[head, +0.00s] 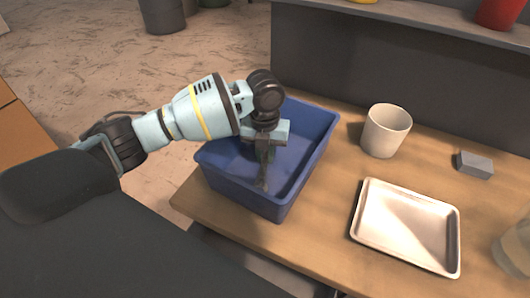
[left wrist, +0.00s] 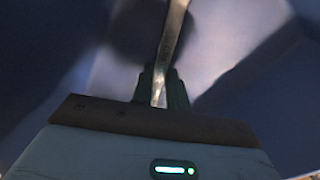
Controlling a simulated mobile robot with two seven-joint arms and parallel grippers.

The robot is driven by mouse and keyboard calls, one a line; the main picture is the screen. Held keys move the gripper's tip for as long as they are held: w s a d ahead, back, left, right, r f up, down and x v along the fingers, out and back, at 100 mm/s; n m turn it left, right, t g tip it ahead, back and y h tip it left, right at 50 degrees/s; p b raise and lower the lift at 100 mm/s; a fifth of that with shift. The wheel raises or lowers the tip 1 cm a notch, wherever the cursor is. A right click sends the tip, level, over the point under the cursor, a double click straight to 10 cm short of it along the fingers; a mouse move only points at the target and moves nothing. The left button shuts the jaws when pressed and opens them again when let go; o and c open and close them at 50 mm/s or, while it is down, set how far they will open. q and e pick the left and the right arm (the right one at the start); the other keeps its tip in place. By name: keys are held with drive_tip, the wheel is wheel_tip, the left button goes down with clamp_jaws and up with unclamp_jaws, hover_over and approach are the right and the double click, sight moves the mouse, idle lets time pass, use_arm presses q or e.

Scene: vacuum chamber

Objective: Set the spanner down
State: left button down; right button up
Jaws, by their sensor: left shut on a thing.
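My left gripper (head: 263,153) points down inside the blue bin (head: 318,150) on the wooden table. It is shut on the spanner (head: 263,178), which hangs below the fingers within the bin's walls. In the left wrist view the fingers (left wrist: 161,88) close on the metal shaft of the spanner (left wrist: 172,35), which runs up out of the frame. I cannot tell whether the spanner touches the bin floor. My right gripper is in neither view.
A white cup (head: 385,131) stands to the right of the bin. A metal tray (head: 407,226) lies in front of the cup, empty. A grey block (head: 474,165) and a clear container (head: 515,248) are at the right. A shelf (head: 420,22) rises behind.

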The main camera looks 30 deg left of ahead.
sight(265, 159)
use_arm(q)
drive_tip(key=shift+f, duration=0.15)
drive_tip(key=c, duration=1.4)
unclamp_jaws()
wheel_tip(265, 159, up, 12)
drive_tip(key=shift+r+p, duration=0.15)
drive_tip(key=shift+p, duration=0.2)
drive_tip(key=shift+w, duration=0.1)
